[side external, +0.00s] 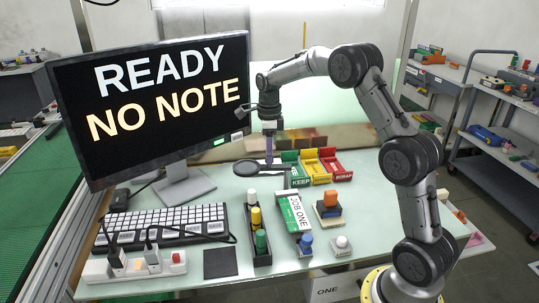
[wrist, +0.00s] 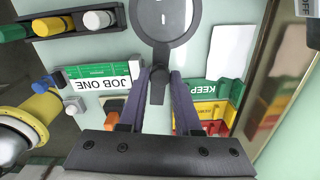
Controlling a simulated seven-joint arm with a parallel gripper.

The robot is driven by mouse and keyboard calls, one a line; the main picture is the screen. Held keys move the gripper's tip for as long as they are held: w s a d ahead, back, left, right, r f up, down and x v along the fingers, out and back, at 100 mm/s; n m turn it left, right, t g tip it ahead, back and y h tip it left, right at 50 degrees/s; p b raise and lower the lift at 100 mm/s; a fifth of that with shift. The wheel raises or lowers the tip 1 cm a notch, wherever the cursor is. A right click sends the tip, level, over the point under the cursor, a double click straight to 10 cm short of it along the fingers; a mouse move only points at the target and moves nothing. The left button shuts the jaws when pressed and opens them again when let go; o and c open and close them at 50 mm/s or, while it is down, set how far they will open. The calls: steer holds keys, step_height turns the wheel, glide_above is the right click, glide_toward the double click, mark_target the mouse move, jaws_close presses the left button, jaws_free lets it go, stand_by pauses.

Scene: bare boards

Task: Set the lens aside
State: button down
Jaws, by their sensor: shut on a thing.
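The lens is a round magnifier with a dark rim and a short dark handle. It shows in the side view (side external: 247,167) left of the coloured bins and at the top of the wrist view (wrist: 165,38). My gripper (side external: 268,163) points down and is shut on the lens handle. In the wrist view the two purple fingers of my gripper (wrist: 159,76) stand on either side of the handle. The lens is low over the pale table; I cannot tell whether it touches the surface.
Green KEEP (side external: 296,170), yellow (side external: 314,166) and red SCRAP (side external: 335,165) bins stand to the right. A JOB ONE box (side external: 294,213), a rack of coloured pegs (side external: 260,232) and a keyboard (side external: 165,226) are in front. The monitor (side external: 150,110) reads READY NO NOTE.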

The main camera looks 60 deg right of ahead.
steer(key=shift+w+d+r, duration=0.15)
steer(key=shift+d+r, duration=0.05)
stand_by(0.4)
steer(key=c, duration=0.8)
jaws_free()
steer(key=shift+c, duration=0.2)
steer(key=shift+o, duration=1.2)
steer(key=shift+f, duration=0.1)
steer(key=shift+a, duration=0.1)
step_height(320, 180, up, 14)
